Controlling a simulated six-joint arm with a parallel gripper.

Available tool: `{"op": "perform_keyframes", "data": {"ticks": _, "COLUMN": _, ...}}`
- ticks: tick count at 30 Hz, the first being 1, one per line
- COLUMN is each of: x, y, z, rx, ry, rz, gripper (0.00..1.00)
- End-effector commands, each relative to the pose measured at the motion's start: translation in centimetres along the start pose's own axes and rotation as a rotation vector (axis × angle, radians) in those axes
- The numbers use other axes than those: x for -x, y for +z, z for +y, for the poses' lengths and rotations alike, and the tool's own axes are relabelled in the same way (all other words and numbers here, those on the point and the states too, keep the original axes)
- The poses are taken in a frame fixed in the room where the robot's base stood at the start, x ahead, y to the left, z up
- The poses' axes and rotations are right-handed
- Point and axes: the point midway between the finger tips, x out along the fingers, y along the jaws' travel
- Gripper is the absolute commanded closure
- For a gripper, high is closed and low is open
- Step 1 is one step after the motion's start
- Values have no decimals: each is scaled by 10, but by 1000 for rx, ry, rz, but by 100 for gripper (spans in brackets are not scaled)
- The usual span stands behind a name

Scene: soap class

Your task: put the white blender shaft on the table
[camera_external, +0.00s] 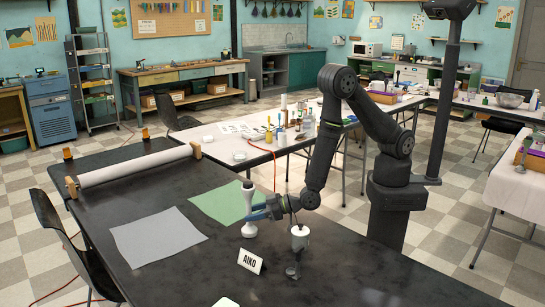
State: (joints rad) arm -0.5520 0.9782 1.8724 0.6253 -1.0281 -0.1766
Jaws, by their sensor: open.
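The white blender shaft (249,226) stands upright on the dark table (190,265), with its wide end down. Part of the shaft's middle is hidden behind the fingers.
A white cylinder (300,238) on a dark base stands right of my gripper. An AIKO card (251,262) is in front. A grey sheet (158,236) and a green sheet (219,203) lie to the left. A white roll (135,166) lies behind them.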

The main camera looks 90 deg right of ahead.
Motion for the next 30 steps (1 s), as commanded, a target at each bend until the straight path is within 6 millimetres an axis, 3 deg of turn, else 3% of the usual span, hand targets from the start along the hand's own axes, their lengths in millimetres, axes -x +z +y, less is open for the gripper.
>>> {"op": "perform_keyframes", "data": {"ticks": 4, "x": -15, "y": 0, "z": 0, "rx": -1, "ry": 1, "rz": -1, "gripper": 55}}
{"op": "perform_keyframes", "data": {"ticks": 11, "x": -17, "y": 0, "z": 0, "rx": 0, "ry": 0, "rz": -1, "gripper": 55}}
{"op": "perform_keyframes", "data": {"ticks": 18, "x": -17, "y": 0, "z": 0, "rx": 0, "ry": 0, "rz": -1, "gripper": 98}}
{"op": "perform_keyframes", "data": {"ticks": 19, "x": -17, "y": 0, "z": 0, "rx": 0, "ry": 0, "rz": -1, "gripper": 100}}
{"op": "perform_keyframes", "data": {"ticks": 30, "x": -16, "y": -3, "z": 0, "rx": -1, "ry": 0, "rz": 1, "gripper": 100}}
